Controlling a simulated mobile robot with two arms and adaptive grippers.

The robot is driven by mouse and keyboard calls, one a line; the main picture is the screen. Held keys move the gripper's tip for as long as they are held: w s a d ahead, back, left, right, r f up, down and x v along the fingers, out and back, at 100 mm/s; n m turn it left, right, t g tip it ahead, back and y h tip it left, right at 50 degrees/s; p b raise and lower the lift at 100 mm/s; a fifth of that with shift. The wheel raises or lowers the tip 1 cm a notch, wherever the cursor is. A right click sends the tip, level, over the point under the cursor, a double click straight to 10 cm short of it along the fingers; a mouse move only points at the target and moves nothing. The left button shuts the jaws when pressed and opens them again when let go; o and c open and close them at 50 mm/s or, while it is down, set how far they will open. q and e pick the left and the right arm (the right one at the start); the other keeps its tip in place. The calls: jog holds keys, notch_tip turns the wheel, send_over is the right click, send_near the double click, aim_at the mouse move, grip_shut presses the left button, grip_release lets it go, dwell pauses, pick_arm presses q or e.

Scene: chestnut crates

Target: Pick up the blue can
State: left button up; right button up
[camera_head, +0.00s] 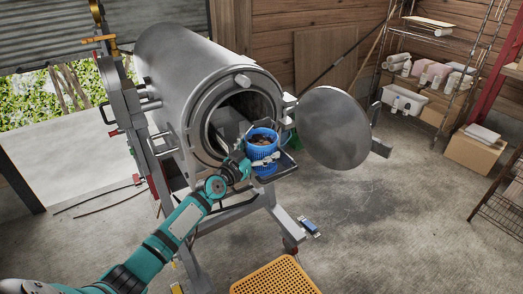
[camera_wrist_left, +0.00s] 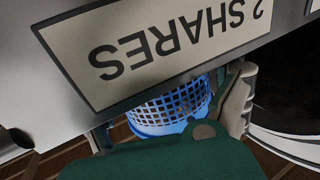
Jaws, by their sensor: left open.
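The blue can (camera_head: 262,137) is a mesh-sided basket with brown contents, at the mouth of the large metal drum. Its blue lower part shows below my gripper. My left gripper (camera_head: 262,160) is at the can's near side, with a grey finger across its front. In the left wrist view the blue mesh can (camera_wrist_left: 172,108) lies between the two spread fingers, partly hidden by the green gripper body. The jaws are open; I cannot tell whether a finger touches the can. My right gripper is not in view.
The metal drum (camera_head: 195,75) has its round door (camera_head: 333,128) swung open to the right. A sign reading "2 SHARES" (camera_wrist_left: 150,45) is close in the wrist view. An orange perforated crate (camera_head: 275,278) is on the floor in front. Floor at right is mostly clear.

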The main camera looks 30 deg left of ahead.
pick_arm(q)
jog(key=shift+w, duration=0.3)
jog(key=shift+s, duration=0.1)
jog(key=shift+c, duration=0.5)
jog(key=c, duration=1.1)
jog(key=shift+r, duration=0.2)
jog(key=shift+c, duration=0.6)
